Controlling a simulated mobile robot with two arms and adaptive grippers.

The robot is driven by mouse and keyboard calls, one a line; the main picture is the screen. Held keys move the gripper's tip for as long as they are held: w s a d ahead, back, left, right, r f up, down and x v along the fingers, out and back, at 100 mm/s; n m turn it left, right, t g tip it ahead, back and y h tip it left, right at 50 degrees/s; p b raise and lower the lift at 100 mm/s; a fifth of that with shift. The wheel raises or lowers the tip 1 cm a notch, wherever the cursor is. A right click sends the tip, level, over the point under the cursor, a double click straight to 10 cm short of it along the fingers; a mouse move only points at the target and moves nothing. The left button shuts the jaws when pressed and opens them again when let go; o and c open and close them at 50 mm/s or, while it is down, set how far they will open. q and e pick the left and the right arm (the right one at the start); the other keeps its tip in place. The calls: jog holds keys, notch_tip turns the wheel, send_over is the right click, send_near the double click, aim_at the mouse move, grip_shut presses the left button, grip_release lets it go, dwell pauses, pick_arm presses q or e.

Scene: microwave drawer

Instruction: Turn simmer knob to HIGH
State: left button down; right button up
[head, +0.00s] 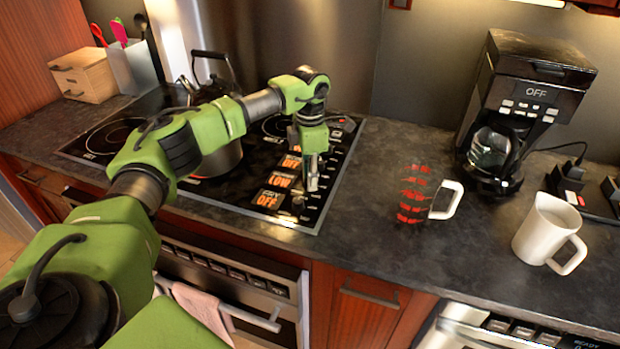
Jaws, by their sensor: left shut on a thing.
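The black cooktop (230,200) has a column of knobs along its right edge, with orange labels beside them. One label reads LOW (281,180); the labels just above and below it read OFF. My left gripper (312,182) points down over this column, beside the LOW label. It is shut on a knob there, which its fingers mostly hide. I cannot tell from markings whether this is the simmer knob. Another knob (298,204) shows just below the fingers. My right gripper is not in view.
A pot (222,158) and a kettle (213,80) stand on the cooktop, partly behind my left arm. On the counter right of it are a red-patterned mug (413,205), a coffee maker (520,100) and a white pitcher (545,230). Counter between cooktop and mug is clear.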

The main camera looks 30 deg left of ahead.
pick_arm(q)
jog(key=m+b, duration=0.1)
jog(key=m, duration=1.1)
jog(key=shift+m, duration=0.4)
jog(key=m+b, duration=0.1)
jog(key=m, duration=0.3)
jog(key=shift+m, duration=2.6)
jog(key=c, duration=1.8)
grip_release()
jog(key=shift+s, duration=0.1)
jog(key=shift+r, duration=0.1)
